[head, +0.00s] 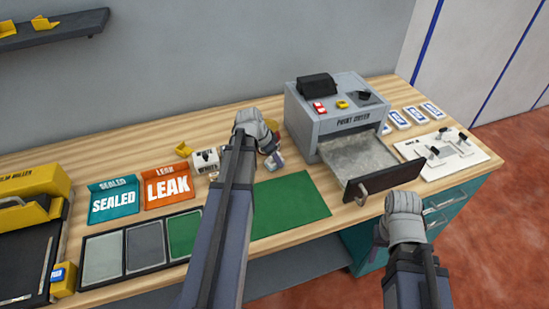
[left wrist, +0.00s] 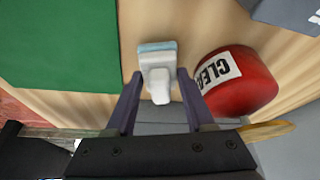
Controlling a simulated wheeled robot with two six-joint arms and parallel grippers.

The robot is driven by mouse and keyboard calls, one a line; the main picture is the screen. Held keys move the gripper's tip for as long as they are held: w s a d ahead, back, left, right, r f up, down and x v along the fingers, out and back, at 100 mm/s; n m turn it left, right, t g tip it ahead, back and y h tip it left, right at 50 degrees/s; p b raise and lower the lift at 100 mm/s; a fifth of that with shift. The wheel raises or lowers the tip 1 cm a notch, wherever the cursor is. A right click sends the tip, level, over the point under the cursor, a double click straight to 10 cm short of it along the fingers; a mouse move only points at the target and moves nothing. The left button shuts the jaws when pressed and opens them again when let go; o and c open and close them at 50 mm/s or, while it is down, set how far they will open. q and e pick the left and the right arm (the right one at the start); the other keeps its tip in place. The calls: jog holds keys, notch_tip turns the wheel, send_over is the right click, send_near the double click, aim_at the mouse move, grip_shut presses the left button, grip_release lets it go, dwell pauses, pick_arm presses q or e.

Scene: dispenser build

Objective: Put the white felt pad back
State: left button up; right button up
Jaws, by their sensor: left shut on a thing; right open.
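My left gripper (left wrist: 158,98) is shut on the white felt pad (left wrist: 157,60), a small white handled piece with a pale blue layer at its far end. In the head view the pad (head: 277,159) shows below my left wrist, just past the upper edge of the green mat (head: 292,203). I cannot tell whether it touches the table. My right gripper (head: 380,242) is open and empty in front of the open drawer, partly hidden by its own wrist.
A red pot (left wrist: 240,80) with a white label stands close beside the left gripper. The grey dryer (head: 335,112) has its drawer (head: 362,158) pulled out. A white board (head: 470,158) with several parts lies right. A black tray (head: 128,262) with coloured panels and two signs stand left.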

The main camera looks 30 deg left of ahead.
pick_arm(q)
jog(key=shift+f+b, duration=0.55)
dwell(0.6)
jog(key=o, duration=1.5)
jog(key=shift+c, duration=0.2)
jog(key=shift+r, duration=0.15)
jog(key=shift+r+p, duration=3.9)
jog(key=shift+p, duration=0.15)
jog(key=s+d+g+y, duration=0.1)
jog(key=s+d, duration=0.4)
jog(key=d, duration=0.5)
jog(key=s+d+f+n+g+y, duration=0.1)
jog(key=s+d+g, duration=0.1)
jog(key=s+d, duration=0.4)
jog(key=s+d+g+y, duration=0.1)
jog(key=s+d, duration=0.4)
jog(key=d, duration=0.9)
jog(key=shift+s+d+f+g, duration=0.25)
jog(key=shift+f+g, duration=0.05)
jog(key=shift+f, duration=0.05)
